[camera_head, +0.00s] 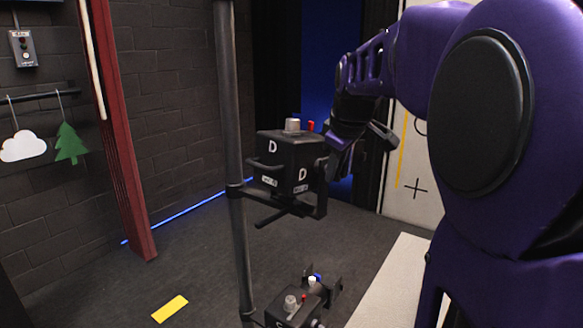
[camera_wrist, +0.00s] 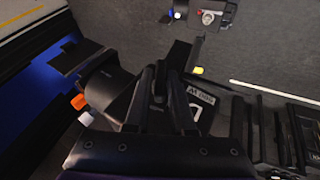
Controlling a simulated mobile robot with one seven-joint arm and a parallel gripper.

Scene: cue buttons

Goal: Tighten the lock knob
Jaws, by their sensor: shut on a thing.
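A black box-shaped unit (camera_head: 290,158) marked with white D letters hangs in a dark yoke on a vertical pole (camera_head: 240,200). A pale knob (camera_head: 292,125) and a red knob (camera_head: 311,126) stand on its top. My gripper (camera_head: 332,150) is at the right side of the unit, by the yoke arm. In the wrist view, my gripper's dark fingers (camera_wrist: 162,98) are close together in front of the unit (camera_wrist: 200,100), whose label and letter partly show. The fingers are shut on what seems to be the lock knob, which they mostly hide. The unit's orange-red knob (camera_wrist: 80,101) shows at left.
A second black unit (camera_head: 295,312) with pale and red knobs is lower on the pole; it also shows in the wrist view (camera_wrist: 212,12). A white board (camera_head: 393,285) lies at right. A dark red post (camera_head: 122,170) stands at left. Floor with a yellow mark (camera_head: 170,308) is open.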

